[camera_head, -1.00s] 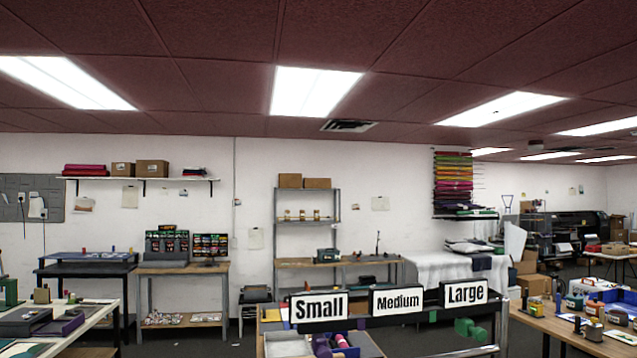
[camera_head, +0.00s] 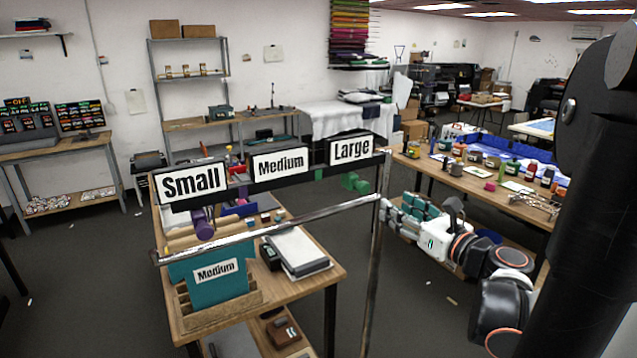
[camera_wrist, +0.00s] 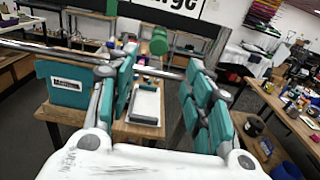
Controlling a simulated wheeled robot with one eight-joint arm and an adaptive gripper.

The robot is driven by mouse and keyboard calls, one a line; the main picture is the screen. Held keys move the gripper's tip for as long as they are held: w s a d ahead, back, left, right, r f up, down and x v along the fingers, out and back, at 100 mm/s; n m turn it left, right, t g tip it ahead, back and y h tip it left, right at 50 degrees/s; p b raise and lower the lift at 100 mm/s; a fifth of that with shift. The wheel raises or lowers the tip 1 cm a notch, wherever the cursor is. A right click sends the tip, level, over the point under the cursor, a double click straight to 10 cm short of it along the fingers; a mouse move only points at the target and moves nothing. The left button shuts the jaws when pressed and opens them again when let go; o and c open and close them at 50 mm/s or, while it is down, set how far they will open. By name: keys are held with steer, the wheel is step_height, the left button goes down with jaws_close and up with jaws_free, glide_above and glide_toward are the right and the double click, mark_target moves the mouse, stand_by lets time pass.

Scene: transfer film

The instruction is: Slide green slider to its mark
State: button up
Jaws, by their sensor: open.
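The green slider (camera_head: 355,183) hangs below the "Large" sign (camera_head: 351,148), at the right end of a dark rail that also carries the "Medium" sign (camera_head: 280,161) and "Small" sign (camera_head: 190,183). In the wrist view a green cylindrical part (camera_wrist: 158,41) shows beyond my fingers, below the cropped sign. My gripper (camera_head: 408,214), with teal finger pads, is open and empty in the head view, to the right of the slider and lower in the picture, apart from it. Its spread fingers frame the wrist view (camera_wrist: 157,95). I cannot make out which mark belongs to the green slider.
A metal rail (camera_head: 255,232) crosses in front of the wooden bench (camera_head: 308,289). A purple part (camera_head: 203,223) hangs under "Small". A teal "Medium" panel (camera_head: 185,275) stands in a wooden rack. A crowded table (camera_head: 468,184) is to the right. Open floor lies between.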

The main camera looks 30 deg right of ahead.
mark_target(366, 188)
steer(key=w+p, duration=0.1)
steer(key=w, duration=1.2)
steer(key=shift+w, duration=0.2)
